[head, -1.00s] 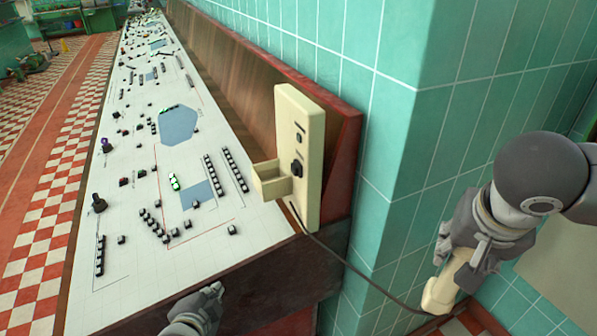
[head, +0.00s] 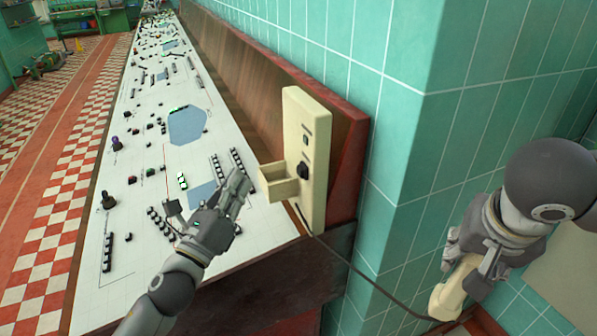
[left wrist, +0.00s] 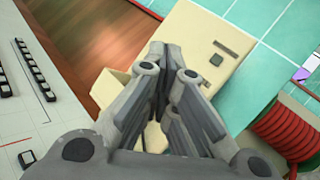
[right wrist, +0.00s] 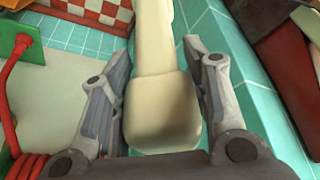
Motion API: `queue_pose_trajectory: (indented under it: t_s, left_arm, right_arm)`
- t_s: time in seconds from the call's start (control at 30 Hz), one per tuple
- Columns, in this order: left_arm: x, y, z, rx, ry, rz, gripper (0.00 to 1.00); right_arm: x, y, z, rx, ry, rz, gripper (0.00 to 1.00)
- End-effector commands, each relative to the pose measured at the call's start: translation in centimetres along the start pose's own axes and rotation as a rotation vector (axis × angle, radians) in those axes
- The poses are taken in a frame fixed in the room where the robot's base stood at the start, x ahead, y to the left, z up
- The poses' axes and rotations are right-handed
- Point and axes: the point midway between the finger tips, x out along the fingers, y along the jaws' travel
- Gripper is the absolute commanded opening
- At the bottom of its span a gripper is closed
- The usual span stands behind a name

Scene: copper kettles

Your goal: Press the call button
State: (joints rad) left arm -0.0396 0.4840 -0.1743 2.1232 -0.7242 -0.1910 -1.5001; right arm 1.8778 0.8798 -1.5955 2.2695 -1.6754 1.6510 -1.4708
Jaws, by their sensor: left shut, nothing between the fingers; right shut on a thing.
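A cream intercom box (head: 318,190) is mounted upright at the end of the console. The left wrist view also shows the button (left wrist: 215,60), just beyond my fingertips. My left gripper (head: 241,181) is shut and empty, left of the box near its open cradle (head: 275,187), apart from the button. My right gripper (head: 466,275) is shut on a cream handset (head: 446,300), which also shows in the right wrist view (right wrist: 160,105).
A dark cord (head: 375,284) runs from the box toward the handset. The white console (head: 130,215) carries many small knobs and keys. A green tiled wall (head: 385,130) stands right of the box. A red cord coil (left wrist: 290,130) shows in the left wrist view.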

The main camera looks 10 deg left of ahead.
Motion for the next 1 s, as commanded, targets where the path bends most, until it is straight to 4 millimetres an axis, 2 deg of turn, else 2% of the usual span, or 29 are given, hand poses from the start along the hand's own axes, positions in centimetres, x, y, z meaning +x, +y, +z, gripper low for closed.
queue_pose_trajectory:
  t_s: [0.37, 0.8, 1.0]
  left_arm:
    - [0.4, -0.2, -0.2, -0.005, -0.001, 0.002, 0.00]
    - [4.5, -3.3, -3.1, -0.008, -0.002, 0.001, 0.00]
    - [5.7, -4.1, -4.1, -0.007, 0.000, 0.003, 0.00]
  right_arm:
    - [-0.1, 0.0, -0.1, 0.000, 0.001, -0.001, 0.00]
    - [-0.3, 0.0, -0.1, 0.000, 0.001, -0.001, 0.00]
    - [-0.3, 0.0, -0.1, 0.000, 0.001, -0.001, 0.00]
